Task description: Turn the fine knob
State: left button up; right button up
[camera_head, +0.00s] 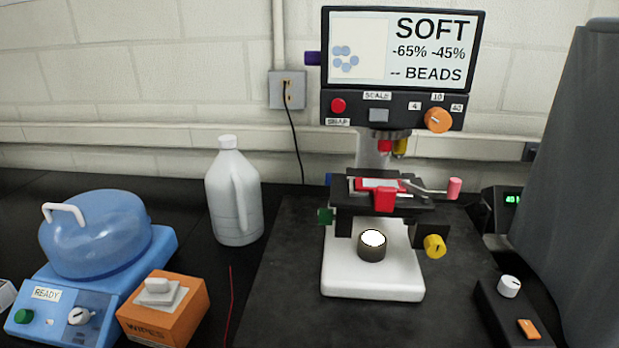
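A purple knob (313,58) sticks out left of the screen. An orange dial (438,120) is on the front panel, marked 4, 10 and 40. No label marks which knob is the fine one. Neither of my grippers is in view.
A pink-tipped lever (454,188) sticks out right of the stage. A control box with a white knob (509,286) lies at the right front, below a large grey shape (585,170). A white jug (233,195), blue centrifuge (98,240) and orange wipes box (165,310) stand left.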

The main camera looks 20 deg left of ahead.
aim_at(328, 175)
jog(key=j+z, duration=0.15)
jog(key=j, duration=0.8)
jog(key=i+j, duration=0.2)
jog(key=i, duration=0.2)
